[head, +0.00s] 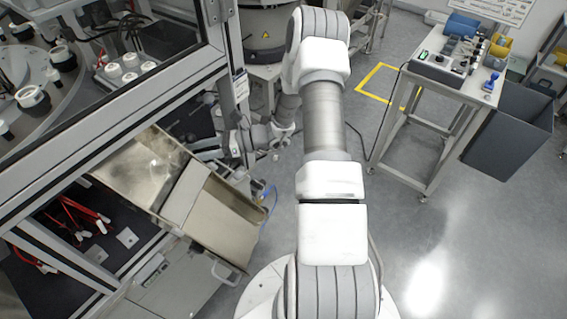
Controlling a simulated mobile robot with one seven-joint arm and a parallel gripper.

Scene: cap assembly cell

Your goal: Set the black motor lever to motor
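My arm rises from its base and bends over at the top. Its far end comes down behind the upper link, and my gripper (284,134) shows small there, left of the arm. Its fingers are too small to tell whether they are open or hold anything. A grey drive unit (236,143) sits by the machine frame, just left of my gripper. I cannot make out the black motor lever for certain; it may be at this unit, small or partly hidden. Whether my gripper touches the unit cannot be told.
The machine's frame post (228,75) stands left of my gripper. A metal chute (222,222) juts out below it. A control table (455,70) with a grey bin (512,125) stands at the right. The floor between is clear, with a yellow marking (385,84).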

